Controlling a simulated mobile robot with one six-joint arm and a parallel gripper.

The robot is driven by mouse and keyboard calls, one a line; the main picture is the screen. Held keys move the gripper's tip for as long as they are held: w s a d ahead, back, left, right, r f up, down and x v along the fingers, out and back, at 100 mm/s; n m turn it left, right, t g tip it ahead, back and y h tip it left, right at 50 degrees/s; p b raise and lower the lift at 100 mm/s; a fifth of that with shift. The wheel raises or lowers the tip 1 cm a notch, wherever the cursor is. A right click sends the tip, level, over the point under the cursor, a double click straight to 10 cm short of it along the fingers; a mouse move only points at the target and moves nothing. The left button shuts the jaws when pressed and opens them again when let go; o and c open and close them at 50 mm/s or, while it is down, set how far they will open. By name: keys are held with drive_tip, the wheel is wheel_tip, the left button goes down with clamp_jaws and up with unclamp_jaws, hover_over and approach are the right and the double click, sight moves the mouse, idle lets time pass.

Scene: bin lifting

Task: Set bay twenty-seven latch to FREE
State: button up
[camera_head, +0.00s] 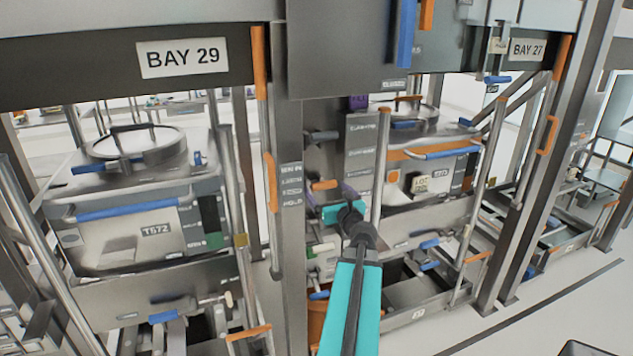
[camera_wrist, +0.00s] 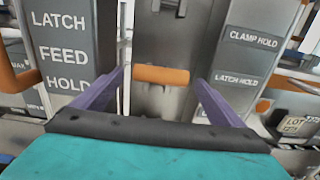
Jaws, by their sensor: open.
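A short orange handle (camera_wrist: 161,75) lies level on a grey metal plate in the wrist view, between and just beyond the purple fingers of my gripper (camera_wrist: 160,84). The gripper is open, and I see no finger touching the handle. A label panel (camera_wrist: 62,52) on the left reads LATCH, FEED, HOLD. A panel (camera_wrist: 238,60) on the right reads CLAMP HOLD and LATCH HOLD. In the head view the orange handle (camera_head: 325,184) shows beside my gripper (camera_head: 340,192), right of the middle post. The BAY 27 sign (camera_head: 528,48) hangs at upper right.
The BAY 29 sign (camera_head: 183,56) and a lidded bin (camera_head: 140,190) marked T672 are on the left. Another bin (camera_head: 425,165) stands behind my arm at right. The upright post (camera_head: 292,220) is close to my gripper's left. Open floor (camera_head: 570,315) lies at lower right.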

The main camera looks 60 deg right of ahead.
drive_tip(key=shift+p+x, duration=1.25)
drive_tip(key=shift+x, duration=3.45)
drive_tip(key=c, duration=1.2)
drive_tip(key=shift+o, duration=0.2)
